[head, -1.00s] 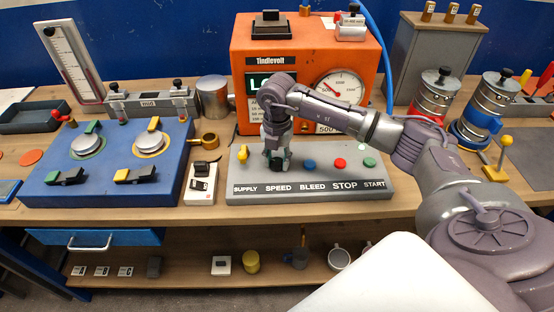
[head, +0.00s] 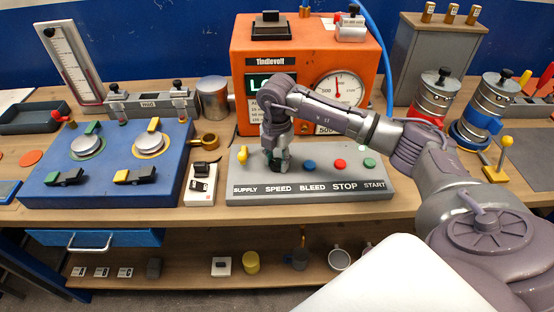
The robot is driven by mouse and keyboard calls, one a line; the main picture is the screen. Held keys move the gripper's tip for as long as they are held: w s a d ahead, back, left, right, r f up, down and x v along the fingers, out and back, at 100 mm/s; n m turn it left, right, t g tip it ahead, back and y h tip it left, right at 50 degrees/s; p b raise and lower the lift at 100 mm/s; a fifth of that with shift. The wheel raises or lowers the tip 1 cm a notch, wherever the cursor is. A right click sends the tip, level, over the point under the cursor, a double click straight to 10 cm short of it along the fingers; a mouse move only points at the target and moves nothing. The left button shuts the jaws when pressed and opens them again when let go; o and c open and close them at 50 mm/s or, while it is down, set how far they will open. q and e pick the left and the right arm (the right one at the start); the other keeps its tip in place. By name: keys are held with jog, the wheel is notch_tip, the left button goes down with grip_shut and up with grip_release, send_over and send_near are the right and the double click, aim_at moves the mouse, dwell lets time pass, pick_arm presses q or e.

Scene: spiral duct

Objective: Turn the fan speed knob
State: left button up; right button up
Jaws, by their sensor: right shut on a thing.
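The grey control panel (head: 310,190) lies on the bench with the labels SUPPLY, SPEED, BLEED, STOP and START along its front. My right gripper (head: 277,162) points down over the panel above the SPEED label. It is shut on the dark speed knob, which the fingers mostly hide. The orange Tindlevolt unit (head: 300,55) stands behind the panel, with a green-lit display partly hidden by my arm. Its round gauge (head: 340,88) has a red needle pointing about straight up. My left gripper is not in view.
A yellow supply lever (head: 242,155) is left of the gripper. Blue (head: 309,165), red (head: 340,164) and green (head: 369,162) buttons are to its right. A white switch box (head: 201,184) and a blue two-dial box (head: 110,165) stand further left. A yellow-knobbed lever (head: 505,143) stands at right.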

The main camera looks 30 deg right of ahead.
aim_at(277, 161)
jog(key=o, duration=1.1)
jog(key=shift+o, duration=0.2)
notch_tip(277, 161, up, 12)
